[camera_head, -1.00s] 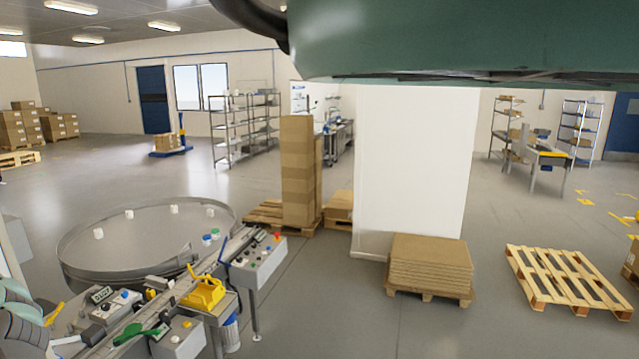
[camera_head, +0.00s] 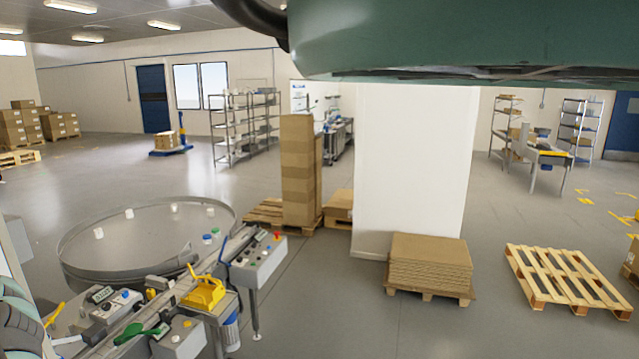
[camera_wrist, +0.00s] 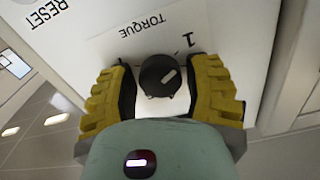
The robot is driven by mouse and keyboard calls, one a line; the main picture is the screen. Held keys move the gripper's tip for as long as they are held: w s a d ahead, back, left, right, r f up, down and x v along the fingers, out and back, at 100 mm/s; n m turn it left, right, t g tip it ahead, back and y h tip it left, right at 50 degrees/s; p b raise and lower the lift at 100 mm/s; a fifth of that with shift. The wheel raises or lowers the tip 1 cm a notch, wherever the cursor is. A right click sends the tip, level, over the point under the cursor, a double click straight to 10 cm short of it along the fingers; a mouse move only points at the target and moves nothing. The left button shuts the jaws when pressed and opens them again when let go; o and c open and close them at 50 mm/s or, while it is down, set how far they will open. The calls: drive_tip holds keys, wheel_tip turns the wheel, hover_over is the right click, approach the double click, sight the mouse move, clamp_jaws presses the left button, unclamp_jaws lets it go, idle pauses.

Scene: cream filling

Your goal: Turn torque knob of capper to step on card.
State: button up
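In the wrist view, the round black torque knob (camera_wrist: 160,78) sits on a white panel (camera_wrist: 100,50) and has a short white mark on its face. The word "TORQUE", a "1" and, further left, "RESET" are printed on the panel and appear turned over. My gripper (camera_wrist: 160,64) has its yellow, black-padded fingers on either side of the knob, with a visible gap on both sides. It is open around the knob. I cannot make out a card in either view. The head view does not show the gripper or this knob clearly.
In the head view, a round steel table (camera_head: 150,235) with small white caps stands beside a conveyor line (camera_head: 120,325) with control boxes, a yellow fixture (camera_head: 205,292) and a green handle (camera_head: 135,333). Open floor lies beyond. Pallets and cardboard stand to the right.

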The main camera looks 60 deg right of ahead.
clamp_jaws()
drive_tip(key=shift+m, duration=0.5)
drive_tip(key=m+b, duration=0.1)
drive_tip(key=m, duration=0.2)
drive_tip(key=shift+f+b, duration=0.1)
drive_tip(key=shift+b, duration=0.25)
drive_tip(key=m, duration=0.3)
drive_tip(key=shift+d+m+b, duration=0.1)
drive_tip(key=shift+m+b, duration=0.2)
drive_tip(key=shift+b, duration=0.05)
drive_tip(key=m, duration=0.4)
drive_tip(key=shift+m, duration=2.1)
drive_tip(key=shift+o, duration=2.1)
unclamp_jaws()
drive_tip(key=shift+p, duration=0.3)
